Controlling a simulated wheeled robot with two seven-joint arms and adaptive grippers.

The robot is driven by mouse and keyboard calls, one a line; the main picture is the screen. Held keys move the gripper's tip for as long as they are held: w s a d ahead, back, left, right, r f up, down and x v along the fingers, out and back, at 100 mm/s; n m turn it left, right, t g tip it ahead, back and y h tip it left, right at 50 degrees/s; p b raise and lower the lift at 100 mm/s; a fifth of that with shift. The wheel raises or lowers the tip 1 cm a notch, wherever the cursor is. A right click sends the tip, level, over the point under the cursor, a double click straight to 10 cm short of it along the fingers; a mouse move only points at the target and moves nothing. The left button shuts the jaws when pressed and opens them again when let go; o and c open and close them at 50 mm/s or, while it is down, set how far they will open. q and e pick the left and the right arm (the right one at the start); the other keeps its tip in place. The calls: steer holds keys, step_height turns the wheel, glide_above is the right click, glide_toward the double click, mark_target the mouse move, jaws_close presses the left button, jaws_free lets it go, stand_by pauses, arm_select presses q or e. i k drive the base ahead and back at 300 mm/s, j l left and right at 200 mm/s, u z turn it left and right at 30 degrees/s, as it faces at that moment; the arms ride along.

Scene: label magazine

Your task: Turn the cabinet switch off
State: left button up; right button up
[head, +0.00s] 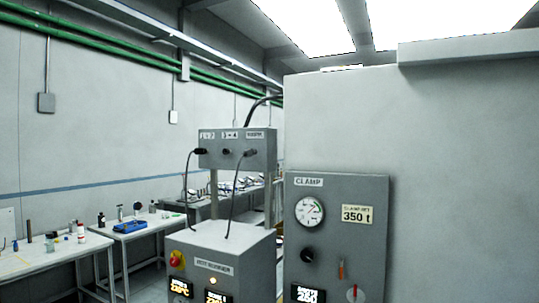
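A grey cabinet labelled HOT RUNNER (222,240) stands in the lower middle of the head view. A small lit amber lamp (213,281) and two digital displays sit on the same front, cut by the bottom edge. Neither gripper is in view.
A large pale machine wall (340,120) fills the right. White tables (50,262) with small bottles and a blue tray (130,227) stand at the left.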

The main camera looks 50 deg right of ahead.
mark_target(174, 262)
steer(key=z, duration=1.35)
